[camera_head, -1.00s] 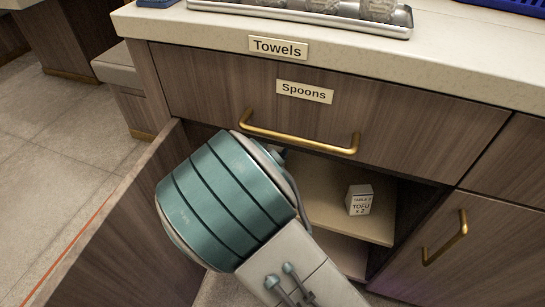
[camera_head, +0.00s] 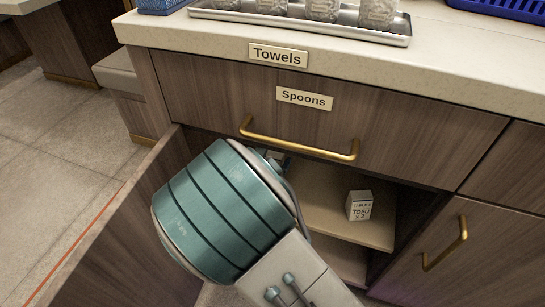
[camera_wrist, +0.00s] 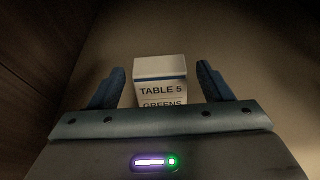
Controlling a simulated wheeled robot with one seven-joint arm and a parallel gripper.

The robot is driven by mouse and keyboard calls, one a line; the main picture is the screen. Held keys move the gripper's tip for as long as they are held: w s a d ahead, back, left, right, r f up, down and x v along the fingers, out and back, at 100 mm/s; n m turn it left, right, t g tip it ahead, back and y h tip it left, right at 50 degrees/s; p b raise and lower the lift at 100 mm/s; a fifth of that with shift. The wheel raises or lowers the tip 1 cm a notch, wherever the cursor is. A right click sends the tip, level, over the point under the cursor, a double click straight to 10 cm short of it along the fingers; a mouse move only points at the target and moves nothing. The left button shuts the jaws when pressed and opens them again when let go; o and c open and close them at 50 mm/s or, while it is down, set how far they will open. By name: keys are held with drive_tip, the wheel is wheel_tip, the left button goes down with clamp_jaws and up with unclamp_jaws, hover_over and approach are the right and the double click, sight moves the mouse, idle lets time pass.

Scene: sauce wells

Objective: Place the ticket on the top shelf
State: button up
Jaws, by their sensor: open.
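A white block-shaped ticket reading "TABLE 5 GREENS" (camera_wrist: 160,68) is upright on a tan surface in the wrist view. My gripper (camera_wrist: 160,76) is open, with one blue finger on each side of this ticket and a visible gap to each. The lower part of the ticket is hidden behind the gripper body. In the head view a second ticket, "TABLE 2 TOFU x 2" (camera_head: 359,206), stands on the upper visible shelf (camera_head: 325,210) of the open cabinet.
The open cabinet door (camera_head: 120,235) is left of my arm. A lower shelf (camera_head: 345,262) shows below. A dark wall (camera_wrist: 35,60) is at left in the wrist view.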

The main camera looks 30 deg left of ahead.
drive_tip(key=p+v, duration=0.3)
drive_tip(key=v, duration=0.7)
drive_tip(key=shift+s+r+p, duration=0.15)
drive_tip(key=shift+s+p, duration=0.15)
drive_tip(key=shift+p, duration=0.1)
drive_tip(key=shift+d, duration=0.15)
